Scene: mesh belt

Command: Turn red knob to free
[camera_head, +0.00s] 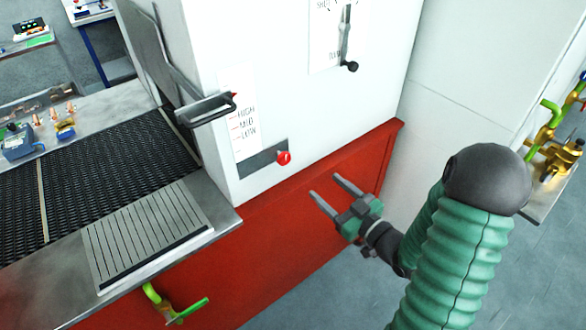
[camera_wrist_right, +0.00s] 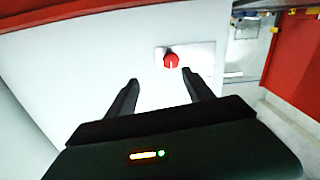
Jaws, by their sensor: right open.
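The red knob (camera_head: 284,158) sits at the right end of a dark plate (camera_head: 257,163) low on the white machine's front, just above the red base. In the right wrist view the red knob (camera_wrist_right: 171,61) shows a white mark and lies beyond the fingertips, roughly between them. My right gripper (camera_head: 324,190) is open and empty. It is below and to the right of the knob in the head view, apart from it. The open fingers also show in the right wrist view (camera_wrist_right: 162,84). My left gripper is in neither view.
A black handle (camera_head: 207,109) sticks out beside a HIGH, MED, LOW scale (camera_head: 243,125). A lever (camera_head: 346,40) is higher on the white panel. The mesh belt (camera_head: 110,155) and a ridged metal plate (camera_head: 148,233) lie left. A green-handled valve (camera_head: 175,307) is at the bottom.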

